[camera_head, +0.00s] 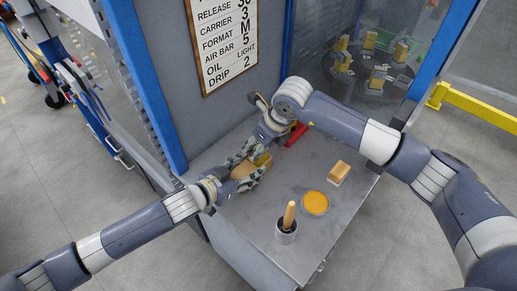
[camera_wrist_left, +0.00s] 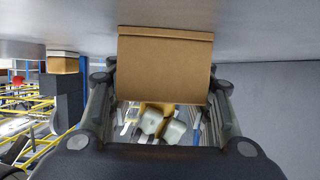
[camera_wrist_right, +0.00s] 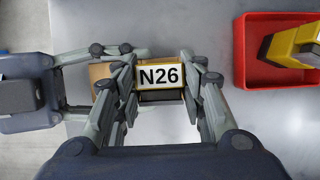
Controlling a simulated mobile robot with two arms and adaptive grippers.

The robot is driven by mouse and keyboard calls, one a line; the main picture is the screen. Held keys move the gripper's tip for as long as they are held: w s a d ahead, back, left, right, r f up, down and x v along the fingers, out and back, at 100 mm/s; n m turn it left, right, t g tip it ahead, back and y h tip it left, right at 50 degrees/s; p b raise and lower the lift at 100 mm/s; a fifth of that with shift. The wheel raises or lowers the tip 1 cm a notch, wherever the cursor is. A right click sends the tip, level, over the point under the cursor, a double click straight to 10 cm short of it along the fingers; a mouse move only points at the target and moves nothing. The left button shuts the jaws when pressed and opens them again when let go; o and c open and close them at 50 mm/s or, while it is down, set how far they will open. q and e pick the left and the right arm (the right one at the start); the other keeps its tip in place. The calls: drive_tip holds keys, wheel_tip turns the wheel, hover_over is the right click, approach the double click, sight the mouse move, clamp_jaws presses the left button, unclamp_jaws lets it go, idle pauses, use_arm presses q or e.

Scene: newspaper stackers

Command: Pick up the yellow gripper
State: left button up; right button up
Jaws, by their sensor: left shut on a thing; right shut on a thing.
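My left gripper (camera_head: 244,180) is shut on a brown block (camera_head: 243,168) over the grey table. The block fills the space between its fingers in the left wrist view (camera_wrist_left: 165,65). My right gripper (camera_head: 259,152) is close beside it, shut on a yellow piece (camera_head: 263,160). In the right wrist view this piece carries a white plate marked N26 (camera_wrist_right: 160,76), between the fingers. The brown block shows partly behind the plate. The two grippers nearly meet, and whether the pieces touch is unclear. Another yellow object (camera_wrist_right: 298,44) lies in a red tray at the right wrist view's right.
The red tray (camera_head: 296,135) is partly hidden by my right arm. Blue posts and a signboard (camera_head: 226,45) rise behind.

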wheel_tip(320, 180, up, 27)
drive_tip(key=shift+r, duration=0.15)
use_arm(q)
drive_tip(key=o, duration=1.1)
